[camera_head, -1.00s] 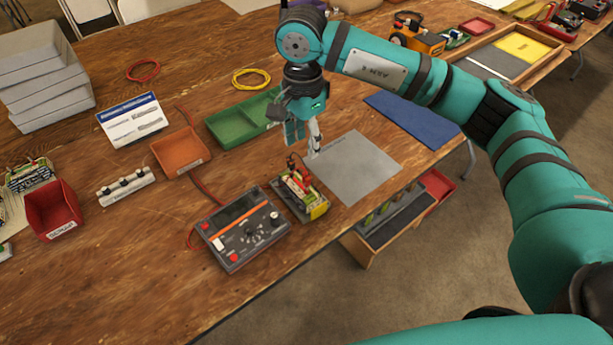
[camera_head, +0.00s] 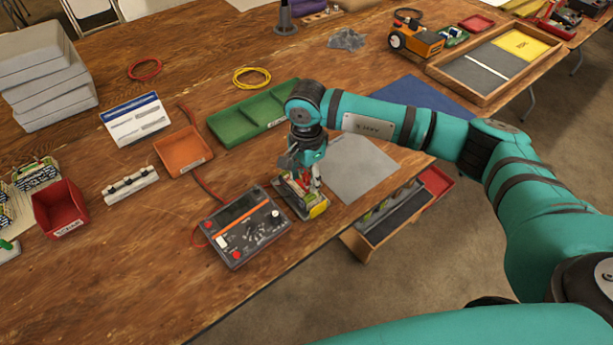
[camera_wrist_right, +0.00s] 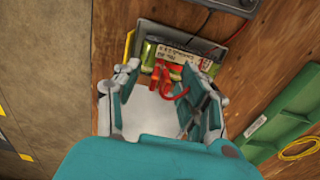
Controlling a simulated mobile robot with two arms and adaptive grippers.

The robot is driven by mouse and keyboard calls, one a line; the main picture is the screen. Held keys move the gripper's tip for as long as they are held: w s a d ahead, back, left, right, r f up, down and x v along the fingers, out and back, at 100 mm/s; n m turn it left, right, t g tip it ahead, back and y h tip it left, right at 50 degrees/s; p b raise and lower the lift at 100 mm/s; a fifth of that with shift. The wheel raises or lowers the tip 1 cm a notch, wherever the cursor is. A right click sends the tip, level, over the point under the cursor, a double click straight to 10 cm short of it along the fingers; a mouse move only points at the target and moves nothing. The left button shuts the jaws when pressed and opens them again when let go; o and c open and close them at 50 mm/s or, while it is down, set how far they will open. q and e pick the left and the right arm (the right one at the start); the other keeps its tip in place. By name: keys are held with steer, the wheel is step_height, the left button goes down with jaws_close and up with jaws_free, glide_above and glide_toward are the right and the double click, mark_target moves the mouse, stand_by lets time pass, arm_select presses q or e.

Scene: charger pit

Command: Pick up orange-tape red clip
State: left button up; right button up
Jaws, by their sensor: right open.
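Red clips (camera_wrist_right: 166,74) with a short red lead sit on a green-and-white battery pack (camera_wrist_right: 180,52) in the right wrist view. I cannot make out orange tape on them. In the head view the pack (camera_head: 318,209) rests in a grey tray at the table's front edge, its top partly hidden by my gripper. My right gripper (camera_head: 306,176) points down over the pack. In the wrist view its open fingers (camera_wrist_right: 167,80) stand on both sides of the clips, with nothing clearly gripped. My left gripper is not in view.
A dark meter box (camera_head: 242,228) with red knobs stands just left of the pack. A grey mat (camera_head: 362,170) lies to the right. A green divided tray (camera_head: 240,122) and an orange tray (camera_head: 180,153) lie behind. The front left tabletop is clear.

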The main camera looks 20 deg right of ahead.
mark_target(306, 174)
jaws_close()
steer(key=shift+r, duration=0.1)
steer(key=shift+r+b, duration=0.3)
steer(key=shift+r, duration=0.2)
step_height(306, 174, up, 2)
steer(key=shift+w+r+b, duration=0.1)
steer(key=shift+b, duration=0.3)
steer(key=s+a+r+b, duration=0.1)
steer(key=s+a, duration=0.3)
steer(key=s, duration=0.3)
steer(key=s+a+b, duration=0.2)
steer(key=s+a, duration=0.2)
steer(key=s, duration=0.2)
steer(key=shift+s+a+r, duration=0.25)
steer(key=shift+s+r, duration=0.1)
steer(key=shift+s, duration=0.05)
